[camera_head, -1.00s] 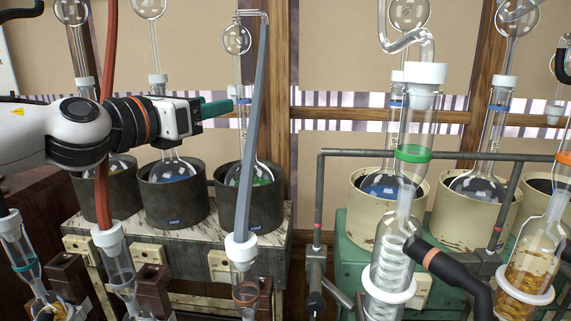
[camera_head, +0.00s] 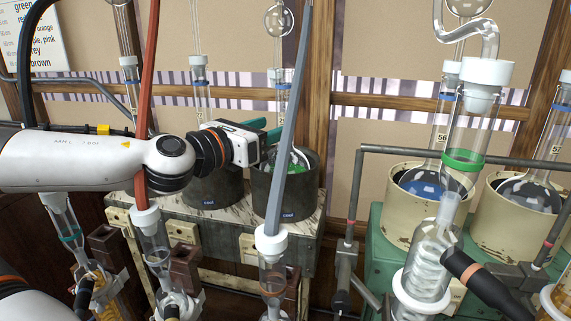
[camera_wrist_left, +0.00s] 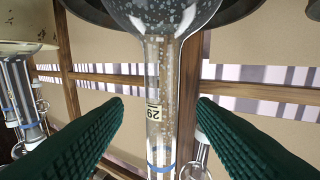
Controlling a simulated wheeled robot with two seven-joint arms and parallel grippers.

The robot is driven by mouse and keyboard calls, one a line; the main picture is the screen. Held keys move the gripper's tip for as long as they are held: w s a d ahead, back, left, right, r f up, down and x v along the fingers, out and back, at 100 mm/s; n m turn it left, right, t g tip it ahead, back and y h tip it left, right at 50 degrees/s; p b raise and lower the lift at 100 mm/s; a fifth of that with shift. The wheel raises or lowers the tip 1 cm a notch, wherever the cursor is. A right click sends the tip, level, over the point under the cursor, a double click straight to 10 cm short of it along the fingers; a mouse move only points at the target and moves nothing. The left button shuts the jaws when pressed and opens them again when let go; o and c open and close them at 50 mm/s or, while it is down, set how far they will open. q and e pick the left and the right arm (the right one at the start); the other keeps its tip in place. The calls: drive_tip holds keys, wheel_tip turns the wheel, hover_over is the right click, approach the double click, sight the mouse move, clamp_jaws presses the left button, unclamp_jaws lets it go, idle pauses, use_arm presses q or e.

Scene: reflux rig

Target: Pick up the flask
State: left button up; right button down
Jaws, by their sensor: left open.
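The clear round-bottom flask (camera_head: 283,103) stands in a dark heating mantle (camera_head: 268,201), with green at its bottom and a blue band near the top of its neck. My left gripper (camera_head: 277,137) is at its neck, just above the mantle, and its green fingers are open. In the left wrist view the flask neck (camera_wrist_left: 160,88), labelled 29, lies between the two fingertips (camera_wrist_left: 160,105), with gaps visible on both sides. The picture there is upside down, with the bulb at the top. A grey hose partly hides the gripper and flask in the head view. My right gripper is not seen.
A grey hose (camera_head: 297,110) and a red hose (camera_head: 148,100) rise in front of the mantles. Another dark mantle (camera_head: 214,193) is close on the left. A grey pipe frame (camera_head: 430,153) and cream mantles (camera_head: 398,218) stand to the right.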

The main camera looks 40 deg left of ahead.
sight(279, 124)
use_arm(q)
drive_tip(key=w, duration=0.1)
drive_tip(key=w+p, duration=0.1)
drive_tip(key=w, duration=0.1)
drive_tip(key=w+p, duration=0.1)
drive_tip(key=shift+w+a+r, duration=0.1)
drive_tip(key=shift+w+a, duration=0.15)
drive_tip(key=shift+w, duration=0.3)
drive_tip(key=shift+s, duration=0.2)
drive_tip(key=shift+c, duration=0.3)
clamp_jaws()
